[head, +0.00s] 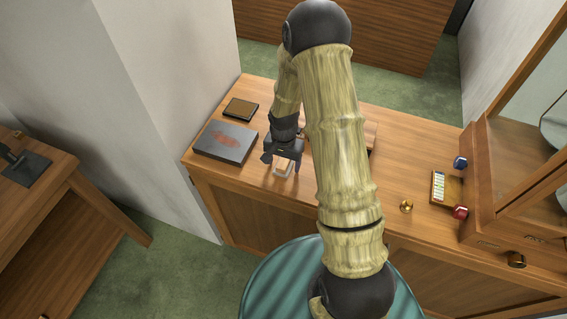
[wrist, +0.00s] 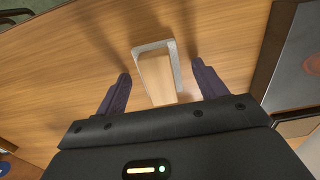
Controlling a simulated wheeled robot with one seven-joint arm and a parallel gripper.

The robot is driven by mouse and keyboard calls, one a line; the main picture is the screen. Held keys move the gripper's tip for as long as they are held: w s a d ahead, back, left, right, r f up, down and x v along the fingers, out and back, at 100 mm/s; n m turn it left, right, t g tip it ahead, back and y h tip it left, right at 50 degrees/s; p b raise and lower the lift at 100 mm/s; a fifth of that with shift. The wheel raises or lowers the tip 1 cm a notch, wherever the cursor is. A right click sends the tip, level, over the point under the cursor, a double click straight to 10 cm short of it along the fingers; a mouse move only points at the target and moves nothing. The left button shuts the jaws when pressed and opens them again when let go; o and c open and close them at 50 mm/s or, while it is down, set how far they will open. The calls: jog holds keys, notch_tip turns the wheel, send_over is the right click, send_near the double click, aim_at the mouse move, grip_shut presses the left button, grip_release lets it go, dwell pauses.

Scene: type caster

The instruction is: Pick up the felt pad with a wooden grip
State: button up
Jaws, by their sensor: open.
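The felt pad with a wooden grip (head: 284,169) is a small block with a light wooden top and a pale grey-white edge, lying on the wooden desk near its front edge. It also shows in the wrist view (wrist: 157,77), between the two fingers. My gripper (head: 282,166) is over the pad with its fingers pointing down. In the wrist view my gripper (wrist: 158,84) is open, one dark finger on each side of the block, with a gap on both sides.
A dark grey box with a reddish mark (head: 226,141) lies left of my gripper, with a small brown-topped dark pad (head: 241,109) behind it. A brass piece (head: 406,206), a red-topped item (head: 460,212) and a blue one (head: 460,162) stand right, near a wooden cabinet (head: 510,180).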

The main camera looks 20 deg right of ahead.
aim_at(284, 161)
dwell(0.5)
jog(key=c, duration=1.1)
jog(key=shift+r, duration=0.1)
notch_tip(284, 161, up, 10)
jog(key=shift+f+b, duration=0.1)
jog(key=shift+b, duration=0.75)
